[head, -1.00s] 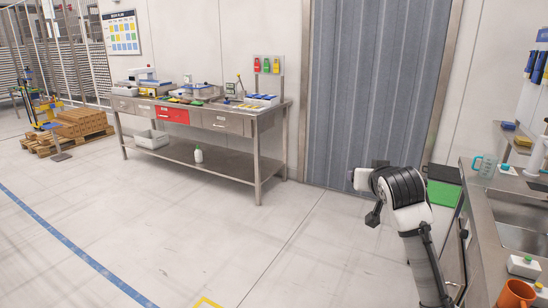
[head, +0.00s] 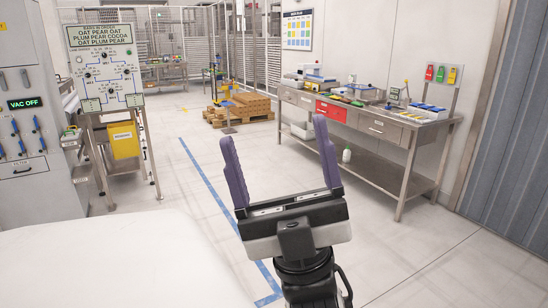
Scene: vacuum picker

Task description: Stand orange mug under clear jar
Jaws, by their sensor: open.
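My gripper (head: 279,160) is in the lower middle of the head view. Its two purple fingers stand wide apart and point away from me, with nothing between them. It is over open floor, apart from any object. The orange mug does not show in the present view. I see no clear jar that I can make out.
A steel bench (head: 376,128) with red drawer and lab items stands at the right. A recipe board (head: 103,66) and a yellow bin (head: 124,141) are at the left, beside a grey cabinet (head: 20,125). A white surface (head: 120,265) fills the lower left. Middle floor is clear.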

